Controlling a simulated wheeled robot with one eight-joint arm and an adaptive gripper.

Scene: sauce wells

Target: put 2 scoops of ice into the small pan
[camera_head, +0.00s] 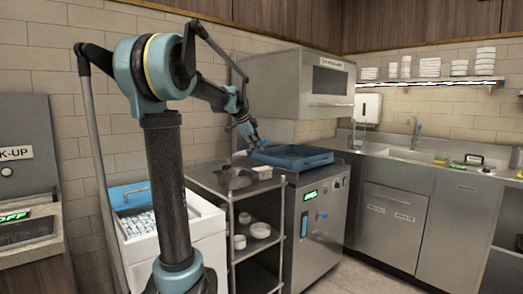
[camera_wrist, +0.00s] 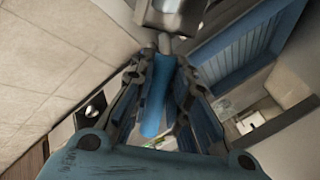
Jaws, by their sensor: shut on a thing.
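My gripper (camera_head: 257,146) is raised over the far end of the steel cart, beside the blue tray. In the wrist view my gripper (camera_wrist: 160,78) is shut around the blue handle of a scoop (camera_wrist: 154,100). The scoop's metal head shows at the top edge of that view, partly cut off; whether it holds ice I cannot tell. Ice (camera_head: 138,223) lies in the white bin (camera_head: 205,232) at the left. A grey metal pan (camera_head: 234,179) sits on the cart top, below and left of my gripper; its inside is unclear.
The steel cart (camera_head: 207,185) carries a small white container (camera_head: 262,172) on top and white bowls (camera_head: 260,230) on a lower shelf. The blue tray (camera_head: 292,156) lies on the steel machine (camera_head: 318,235). A steel hood (camera_head: 290,85) hangs close above. A sink counter is at right.

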